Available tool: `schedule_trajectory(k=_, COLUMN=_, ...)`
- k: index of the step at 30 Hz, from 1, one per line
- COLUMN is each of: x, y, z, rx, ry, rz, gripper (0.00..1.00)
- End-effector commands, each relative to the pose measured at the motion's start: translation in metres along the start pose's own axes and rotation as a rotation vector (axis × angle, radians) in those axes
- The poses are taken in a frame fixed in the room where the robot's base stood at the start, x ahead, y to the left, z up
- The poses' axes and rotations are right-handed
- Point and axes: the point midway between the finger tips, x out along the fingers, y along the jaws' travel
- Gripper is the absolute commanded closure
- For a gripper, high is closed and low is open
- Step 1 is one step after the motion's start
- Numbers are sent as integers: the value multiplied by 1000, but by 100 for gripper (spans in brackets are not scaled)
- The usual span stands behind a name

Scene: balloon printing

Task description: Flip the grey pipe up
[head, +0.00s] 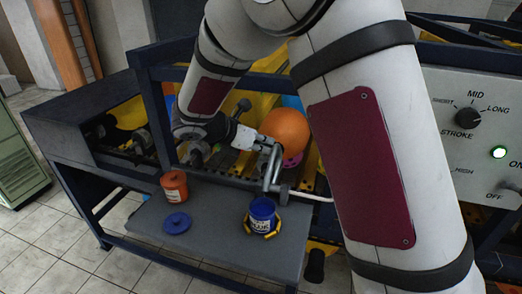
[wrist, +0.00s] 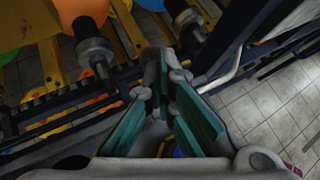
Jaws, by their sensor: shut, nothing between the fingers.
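A thin light-grey pipe (head: 312,195) runs sideways just behind the grey shelf in the head view, partly hidden by my arm. In the wrist view the pipe (wrist: 233,66) curves to the right of my fingertips. My gripper (head: 270,186) points down beside the left end of the pipe, above and behind the blue paint can. In the wrist view my gripper (wrist: 163,75) has green-padded fingers that meet toward their tips, with nothing seen between them. I cannot tell whether the fingers touch the pipe.
The grey shelf (head: 205,246) holds an open blue can (head: 262,211) in a yellow holder, an orange can (head: 174,185) and a blue lid (head: 177,223). An orange balloon (head: 287,130) is behind my gripper. A control panel (head: 470,140) stands at right. Machine nozzles (wrist: 94,48) are nearby.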

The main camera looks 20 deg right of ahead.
Motion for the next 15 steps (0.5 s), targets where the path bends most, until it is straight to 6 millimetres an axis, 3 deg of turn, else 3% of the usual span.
schedule_trajectory(k=15, x=45, y=27, z=23, rx=-2, ry=-6, rz=-2, gripper=100)
